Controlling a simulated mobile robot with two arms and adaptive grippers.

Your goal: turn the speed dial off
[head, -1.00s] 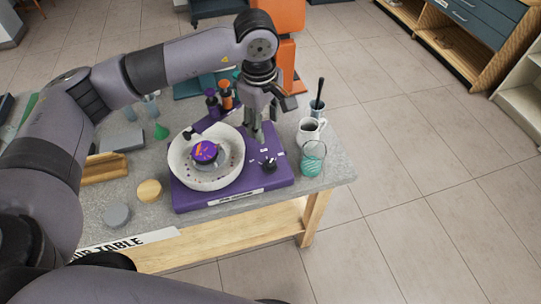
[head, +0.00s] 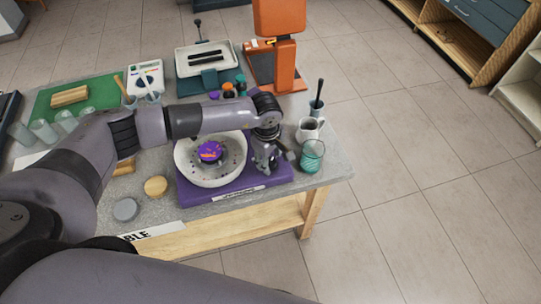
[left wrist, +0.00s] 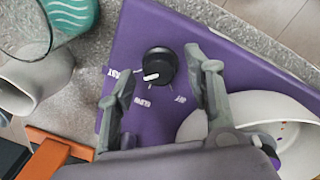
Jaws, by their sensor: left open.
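The purple machine base (head: 225,199) sits on the table, with a white bowl (head: 190,177) on it holding a purple and orange round piece (head: 210,152). My left gripper (head: 268,165) is above the base's right end and hides the dial in the head view. In the left wrist view, the black speed dial (left wrist: 160,62) shows between the open left fingers (left wrist: 153,78), with space on both sides. The dial's white mark points toward the FAST and SLOW labels; which one exactly I cannot tell. The OFF label (left wrist: 180,99) is beside SLOW. My right gripper is not in view.
An orange machine (head: 283,60) is at the back. The floor to the right is clear.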

